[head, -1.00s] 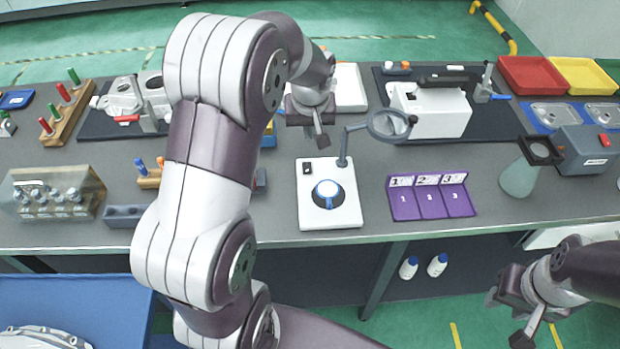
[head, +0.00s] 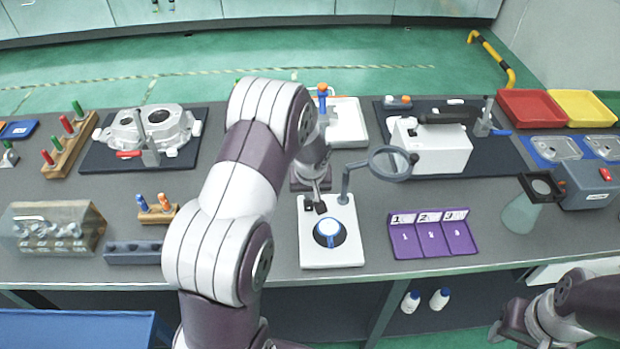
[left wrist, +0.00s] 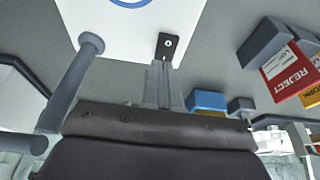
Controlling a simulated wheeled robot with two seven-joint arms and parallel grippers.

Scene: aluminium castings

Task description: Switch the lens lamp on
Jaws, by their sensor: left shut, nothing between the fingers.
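The lens lamp has a white base (head: 345,255), a blue-ringed disc (head: 328,233) and a grey post holding a round lens (head: 390,164). Its small black rocker switch (left wrist: 165,44) is on the base's rear edge, seen clearly in the left wrist view. My left gripper (head: 319,207) is shut and empty, pointing down at the rear left of the base. In the left wrist view its closed fingertips (left wrist: 163,66) are right at the switch's near end; I cannot tell whether they touch it. My right gripper (head: 510,328) hangs at the lower right; its fingers are unclear.
The lamp's post (left wrist: 72,85) and lens stand close beside my left gripper. A purple numbered tray (head: 432,235) lies right of the lamp. A white machine (head: 430,145) stands behind it. In the left wrist view, a red REJECT box (left wrist: 290,70) is to the right.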

